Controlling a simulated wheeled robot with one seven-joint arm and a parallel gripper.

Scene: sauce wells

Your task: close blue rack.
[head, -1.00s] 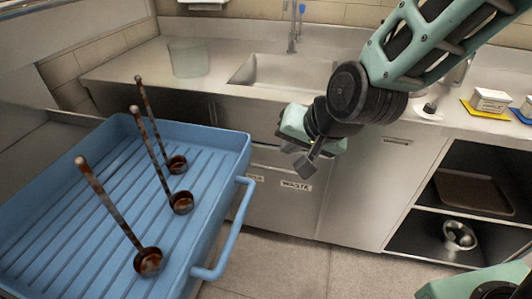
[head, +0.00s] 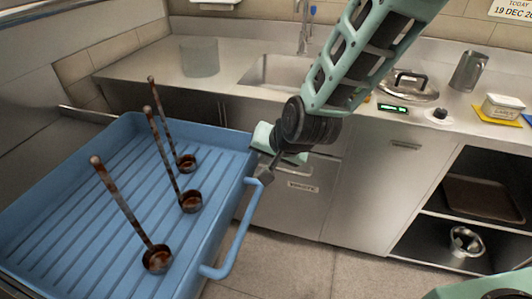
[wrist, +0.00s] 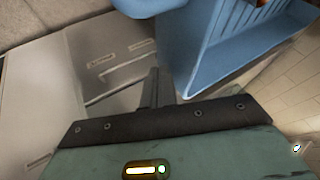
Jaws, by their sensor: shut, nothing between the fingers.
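The blue rack (head: 75,208) is a ribbed tray-like drawer, pulled out at the left of the head view. Its bar handle (head: 236,232) runs along its right-hand front side. Three rust-brown ladles, one of them the nearest ladle (head: 157,258), stand in it with handles leaning up to the left. My gripper (head: 267,178) is shut and empty at the far end of the handle, close to the rack's far corner. I cannot tell whether it touches the handle. In the wrist view the shut fingers (wrist: 154,88) point toward the blue rack (wrist: 225,75), just left of its wall.
A steel counter with a sink (head: 275,73) runs behind. A clear container (head: 199,58) stands on it at left. Below are cabinet fronts with a waste label (head: 303,187) and an open shelf with a brown tray (head: 484,198). The floor (head: 300,262) right of the handle is clear.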

